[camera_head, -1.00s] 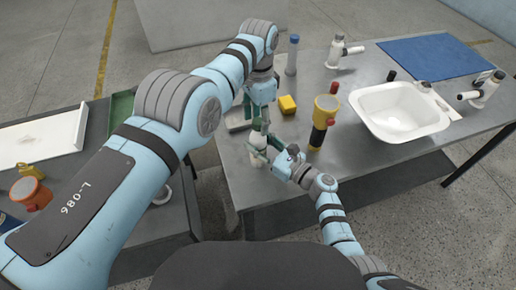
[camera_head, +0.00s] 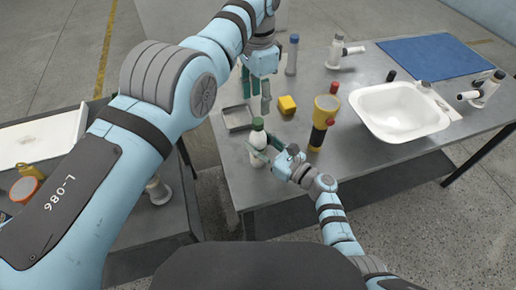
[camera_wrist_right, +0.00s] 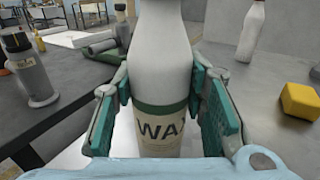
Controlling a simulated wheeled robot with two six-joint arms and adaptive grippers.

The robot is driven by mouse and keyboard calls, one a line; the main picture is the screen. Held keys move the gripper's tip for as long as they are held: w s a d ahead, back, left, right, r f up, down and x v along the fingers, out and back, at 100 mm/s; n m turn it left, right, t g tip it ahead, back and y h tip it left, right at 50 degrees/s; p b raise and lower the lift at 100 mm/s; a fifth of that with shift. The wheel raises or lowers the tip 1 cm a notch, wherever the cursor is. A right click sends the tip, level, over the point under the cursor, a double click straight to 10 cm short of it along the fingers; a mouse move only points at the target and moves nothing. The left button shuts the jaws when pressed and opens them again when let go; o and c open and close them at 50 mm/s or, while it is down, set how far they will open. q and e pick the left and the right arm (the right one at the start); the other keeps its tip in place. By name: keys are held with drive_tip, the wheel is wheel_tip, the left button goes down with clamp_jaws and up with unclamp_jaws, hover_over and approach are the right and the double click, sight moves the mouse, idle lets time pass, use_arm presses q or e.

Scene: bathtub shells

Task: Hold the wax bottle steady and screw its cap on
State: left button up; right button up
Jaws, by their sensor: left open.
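The wax bottle (camera_head: 256,137), white with a green label band, stands upright on the near left part of the grey table. A green cap (camera_head: 258,122) sits on its top in the head view; I cannot tell how tightly. In the right wrist view the bottle (camera_wrist_right: 161,65) fills the middle, and its top is out of frame. My right gripper (camera_head: 262,152) is shut around the bottle's body, with a pad against each side. My left gripper (camera_head: 255,96) is open and empty above the cap, apart from it, fingers pointing down.
A shallow grey tray (camera_head: 229,126) lies left of the bottle. A yellow block (camera_head: 287,106) and a yellow-black tool (camera_head: 319,137) stand to the right. A blue-topped bottle (camera_head: 292,56) is behind, and a white basin (camera_head: 401,133) farther right.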

drive_tip(key=o, duration=0.5)
drive_tip(key=v, duration=1.2)
drive_tip(key=shift+f, duration=0.1)
